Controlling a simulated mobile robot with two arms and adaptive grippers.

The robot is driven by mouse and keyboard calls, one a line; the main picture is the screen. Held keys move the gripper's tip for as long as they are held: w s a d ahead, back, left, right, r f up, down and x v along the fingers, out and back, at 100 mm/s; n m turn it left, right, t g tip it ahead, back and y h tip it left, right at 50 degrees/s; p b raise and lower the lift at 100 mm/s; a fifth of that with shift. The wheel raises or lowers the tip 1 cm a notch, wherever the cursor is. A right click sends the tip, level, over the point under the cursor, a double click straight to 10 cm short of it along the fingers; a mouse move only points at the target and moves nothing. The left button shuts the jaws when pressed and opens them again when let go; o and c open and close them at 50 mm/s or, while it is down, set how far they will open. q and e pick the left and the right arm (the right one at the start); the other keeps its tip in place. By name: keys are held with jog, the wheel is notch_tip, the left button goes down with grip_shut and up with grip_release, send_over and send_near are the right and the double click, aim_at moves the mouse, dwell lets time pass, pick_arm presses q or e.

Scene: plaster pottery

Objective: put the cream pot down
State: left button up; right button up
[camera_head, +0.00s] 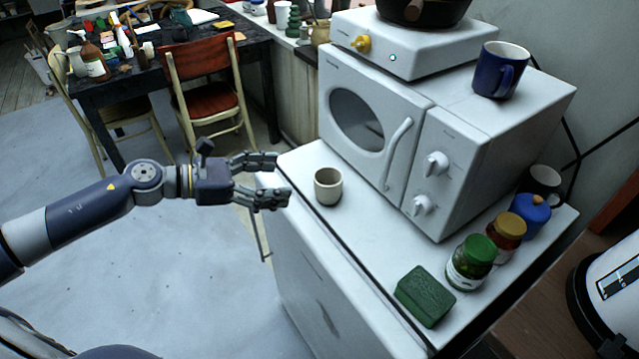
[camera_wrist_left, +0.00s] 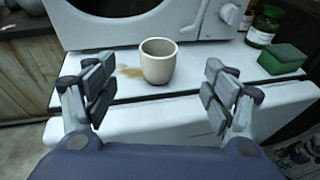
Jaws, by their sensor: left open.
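The cream pot (camera_head: 328,187) stands upright on the white counter top (camera_head: 345,232), in front of the microwave. In the left wrist view the pot (camera_wrist_left: 158,62) sits ahead of and between the fingers, touching neither. My left gripper (camera_head: 272,180) is open and empty, just left of the pot at the counter's edge. It also shows in the left wrist view (camera_wrist_left: 158,100) with its fingers spread wide. A brownish stain (camera_wrist_left: 131,72) lies on the counter beside the pot. My right gripper is not in view.
The white microwave (camera_head: 455,140) stands behind the pot, with a blue mug (camera_head: 500,72) and a hot plate (camera_head: 400,45) on top. A green sponge (camera_head: 425,296) and a green-lidded jar (camera_head: 470,264) are to the right. Free counter lies between pot and sponge.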

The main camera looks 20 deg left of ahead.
aim_at(340, 177)
pick_arm(q)
jog(key=shift+n, duration=0.3)
jog(key=x, duration=0.1)
jog(key=p+x, duration=0.1)
jog(key=x, duration=0.2)
jog(key=shift+w+a+f+p, duration=0.15)
jog(key=shift+w+f+p, duration=0.05)
jog(key=shift+w+p, duration=0.15)
jog(key=shift+w+d+f, duration=0.25)
jog(key=shift+d, duration=0.1)
jog(key=shift+w+d+r+p, duration=0.15)
jog(key=shift+d+p, duration=0.1)
jog(key=shift+p, duration=0.15)
jog(key=p+x, duration=0.2)
jog(key=x, duration=0.2)
jog(key=shift+d, duration=0.3)
jog(key=shift+w+d, duration=0.1)
jog(key=shift+w, duration=0.05)
jog(key=c, duration=1.3)
jog(key=shift+c, duration=0.2)
